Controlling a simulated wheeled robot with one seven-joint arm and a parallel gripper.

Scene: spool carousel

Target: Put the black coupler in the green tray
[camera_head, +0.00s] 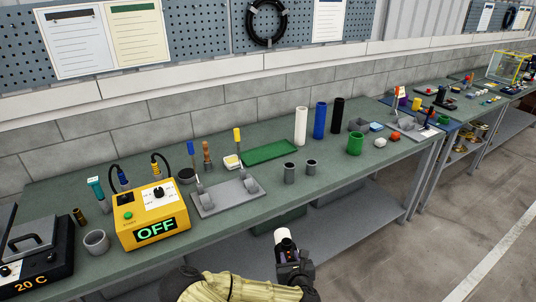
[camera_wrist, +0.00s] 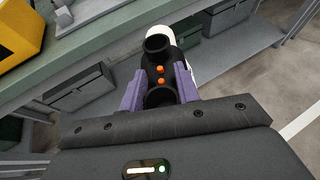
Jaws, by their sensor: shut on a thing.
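The green tray (camera_head: 268,151) lies empty and flat on the bench toward the back, behind two small grey cups. My gripper (camera_head: 292,262) is in front of the bench's front edge, well short of the tray. In the wrist view, its purple fingers (camera_wrist: 160,92) are shut on the black coupler (camera_wrist: 158,60), which has two orange dots on its side and open round ends. A white piece (camera_wrist: 187,48) shows just past the coupler; I cannot tell whether it is joined to it.
Two grey cups (camera_head: 290,173) stand in front of the tray. A grey lever stand (camera_head: 228,196) is left of it; white, blue and black tubes (camera_head: 319,120) stand right of it. A yellow box reading OFF (camera_head: 152,216) is farther left. A lower shelf (camera_head: 345,210) runs below the bench.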

